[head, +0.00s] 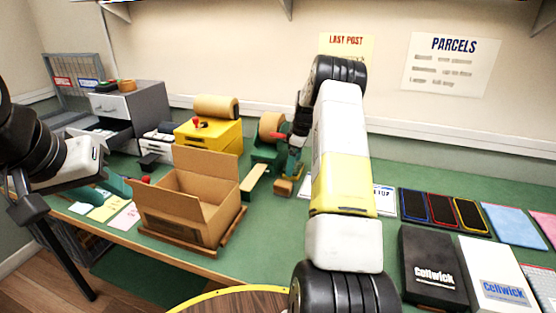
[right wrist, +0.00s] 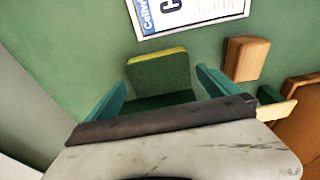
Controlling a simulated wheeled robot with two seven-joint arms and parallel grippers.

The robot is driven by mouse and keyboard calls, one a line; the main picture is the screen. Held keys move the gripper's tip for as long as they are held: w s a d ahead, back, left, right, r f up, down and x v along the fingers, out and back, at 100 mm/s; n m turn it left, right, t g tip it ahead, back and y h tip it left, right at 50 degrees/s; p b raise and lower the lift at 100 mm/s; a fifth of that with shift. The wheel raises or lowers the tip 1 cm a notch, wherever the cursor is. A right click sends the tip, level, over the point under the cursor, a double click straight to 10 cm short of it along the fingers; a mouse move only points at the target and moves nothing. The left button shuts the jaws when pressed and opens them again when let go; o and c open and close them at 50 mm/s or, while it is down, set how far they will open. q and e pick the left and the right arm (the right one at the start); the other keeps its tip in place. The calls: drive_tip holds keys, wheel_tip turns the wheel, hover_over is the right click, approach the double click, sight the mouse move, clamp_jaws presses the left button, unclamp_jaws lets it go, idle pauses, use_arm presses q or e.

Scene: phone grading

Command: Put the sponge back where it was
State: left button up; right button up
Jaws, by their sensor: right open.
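A green block with a yellow edge, which looks like the sponge (right wrist: 158,78), lies on the green bench top in the right wrist view. My right gripper (right wrist: 160,95) is open, with one teal finger on each side of it and gaps to both. In the head view the right gripper (head: 293,165) is mostly hidden by its own arm, and I cannot make out the sponge there. My left gripper (head: 101,190) is open and empty at the left, above the bench's front edge.
A brown wooden block (right wrist: 245,58) lies beside the right finger; a printed card (right wrist: 190,12) lies beyond. An open cardboard box (head: 180,215), a yellow unit (head: 210,138) and a tape dispenser (head: 265,152) stand left of the right arm. Phones (head: 440,210) and boxes (head: 432,270) lie right.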

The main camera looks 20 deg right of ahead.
sight(298, 168)
wheel_tip(298, 168, up, 10)
drive_tip(key=s+d, duration=0.1)
drive_tip(key=shift+r, duration=0.25)
drive_tip(key=shift+d, duration=0.1)
